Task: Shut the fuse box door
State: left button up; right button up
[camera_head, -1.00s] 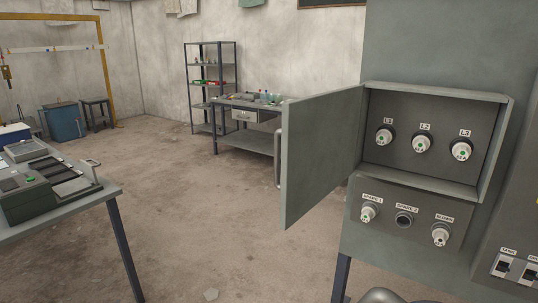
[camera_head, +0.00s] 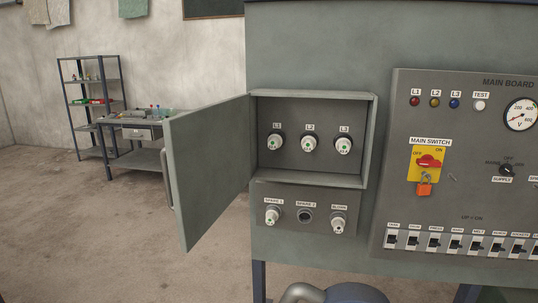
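The fuse box (camera_head: 370,140) is a grey-green open box on the front of a grey cabinet. Three fuses, labelled L1, L2 and L3, sit inside it. Its door (camera_head: 210,165) stands wide open, hinged on the box's left side and swung out to the left and toward me. A grey upright handle (camera_head: 168,178) shows at the door's free left edge. Neither gripper can be made out in the head view.
A main board (camera_head: 462,110) with lamps, an orange padlock (camera_head: 425,184) and a row of switches is right of the box. Below the box is a panel (camera_head: 322,190) with spare fuse places. A workbench (camera_head: 140,158) and shelf (camera_head: 66,82) stand behind left. Floor left of the door is clear.

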aim_at(205, 158)
jog(key=i+j+z, duration=0.15)
jog(key=j+z, duration=0.65)
jog(key=j, duration=0.15)
jog(key=j+z, duration=0.15)
jog(key=j, duration=0.95)
jog(key=i, duration=0.05)
